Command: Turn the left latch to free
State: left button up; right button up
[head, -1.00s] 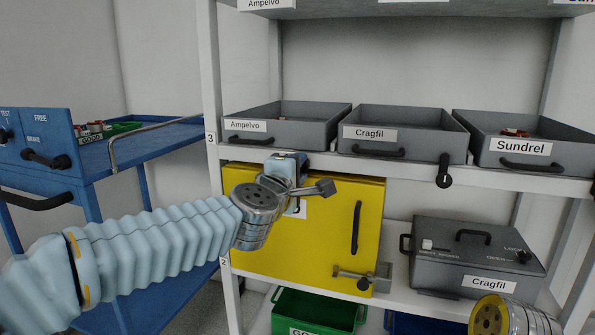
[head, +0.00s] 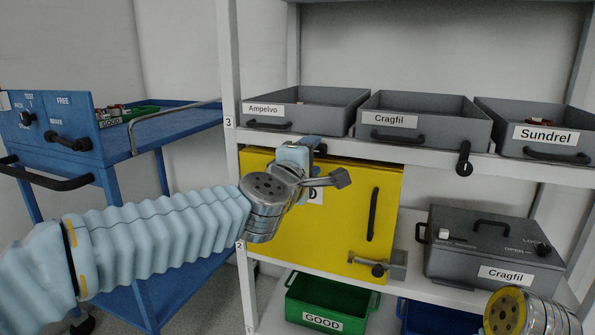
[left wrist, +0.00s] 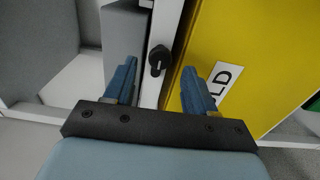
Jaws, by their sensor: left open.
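The left latch (left wrist: 157,60) is a small black turning piece on the white shelf edge, between a grey bin and the yellow cabinet in the left wrist view. In the head view my gripper mostly hides it. My left gripper (left wrist: 159,68) is open, with one blue finger on each side of the latch in the picture. I cannot tell whether they touch it. In the head view my left gripper (head: 308,150) is at the shelf edge below the Ampelvo bin. A similar black latch (head: 464,159) hangs farther right on that edge. My right gripper is out of view.
The yellow cabinet (head: 340,230) stands just below the shelf edge. Grey bins (head: 420,125) stand above it. A grey Cragfil box (head: 470,255) is at the right, a green GOOD bin (head: 322,320) below. A blue trolley (head: 130,165) stands at the left.

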pick_arm(q)
jog(key=v, duration=1.1)
jog(key=shift+s, duration=0.2)
jog(key=shift+a, duration=0.1)
jog(key=w+a+f+m+g+y+p, duration=0.1)
jog(key=w+f+m+g+p, duration=0.15)
jog(key=f, duration=1.25)
jog(key=w+a+f+m+g+y+p, duration=0.15)
jog(key=w+f+m+g, duration=0.25)
jog(key=f, duration=1.1)
jog(key=s+a+f+m+g+p, duration=0.1)
jog(key=s+a+f+m+g, duration=0.15)
jog(key=s+f, duration=0.45)
jog(key=s+a+f+m+g+p, duration=0.1)
jog(key=s+f+g+p, duration=0.15)
jog(key=f, duration=0.95)
jog(key=s+f+m+g, duration=0.2)
jog(key=s+f+g, duration=0.3)
jog(key=s, duration=0.9)
notch_tip(320, 180, down, 3)
jog(key=shift+a+f+m+h, duration=0.2)
jog(key=shift+a+m+h, duration=0.15)
jog(key=shift+m+h, duration=0.1)
